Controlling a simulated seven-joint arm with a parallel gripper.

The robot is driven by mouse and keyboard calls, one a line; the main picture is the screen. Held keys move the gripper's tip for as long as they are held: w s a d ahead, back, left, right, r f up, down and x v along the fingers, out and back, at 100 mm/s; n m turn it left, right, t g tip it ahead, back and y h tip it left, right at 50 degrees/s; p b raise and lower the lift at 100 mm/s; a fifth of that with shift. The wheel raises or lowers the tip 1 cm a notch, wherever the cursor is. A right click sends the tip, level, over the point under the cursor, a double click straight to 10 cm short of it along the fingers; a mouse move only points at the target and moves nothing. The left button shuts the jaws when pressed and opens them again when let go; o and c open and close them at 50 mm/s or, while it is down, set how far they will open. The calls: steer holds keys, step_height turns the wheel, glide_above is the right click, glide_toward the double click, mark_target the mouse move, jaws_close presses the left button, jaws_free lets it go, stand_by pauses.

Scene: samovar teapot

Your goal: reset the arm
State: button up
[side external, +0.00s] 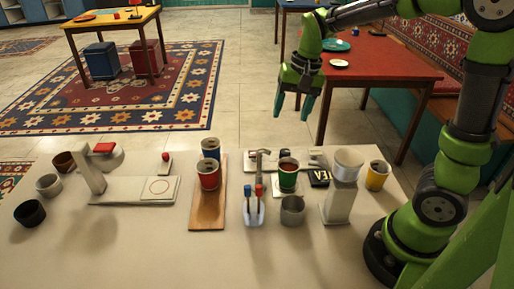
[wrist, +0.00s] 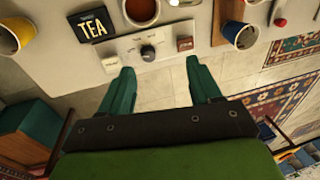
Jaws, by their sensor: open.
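My gripper (side external: 297,105) is raised above the far edge of the work table, its teal fingers apart and pointing down. In the wrist view my gripper (wrist: 163,85) shows spread fingers with nothing between them. Beyond the fingertips lies a white panel with a dark knob (wrist: 148,53). A black TEA box (side external: 319,178) lies near the far edge, and its lettering also shows in the wrist view (wrist: 92,26).
A red table (side external: 385,62) stands behind my gripper.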

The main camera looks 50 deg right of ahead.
steer(key=s+a+r+n+t, duration=0.2)
steer(key=s+a, duration=0.1)
steer(key=s, duration=0.3)
steer(key=s+a+r+n+t, duration=0.3)
steer(key=s+a, duration=0.1)
steer(key=s, duration=0.2)
steer(key=shift+s+a+r+y, duration=0.2)
steer(key=shift+a+r+y, duration=0.05)
steer(key=shift+y, duration=0.15)
steer(key=shift+o, duration=0.8)
